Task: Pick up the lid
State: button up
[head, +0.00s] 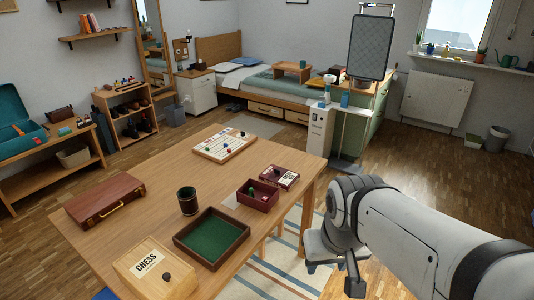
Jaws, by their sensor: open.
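A dark red lid (279,177) with a pale label lies flat on the wooden table, near its right edge. A small dark red open box (258,194) stands just in front of it, with small pieces inside. The lid is apart from my gripper, with nothing on it that I can make out. My gripper (333,277) hangs off the table's right side, at the lower middle of the head view, in front of and to the right of the lid. It is open and empty, and partly hidden by my arm.
The table (135,165) also holds a green-lined tray (243,249), a dark cup (187,201), a game board (222,146), a brown case (105,200) and a chess box (153,269). The tray's right side is near the edge. Bare tabletop lies left of the lid.

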aim_at(284, 179)
jog(key=z, duration=0.4)
jog(key=k, duration=1.35)
jog(key=z, duration=0.65)
jog(key=i, duration=2.55)
jog(key=u, duration=1.35)
jog(key=i, duration=1)
jog(key=u, duration=0.8)
jog(key=k, duration=0.75)
jog(key=z, duration=0.05)
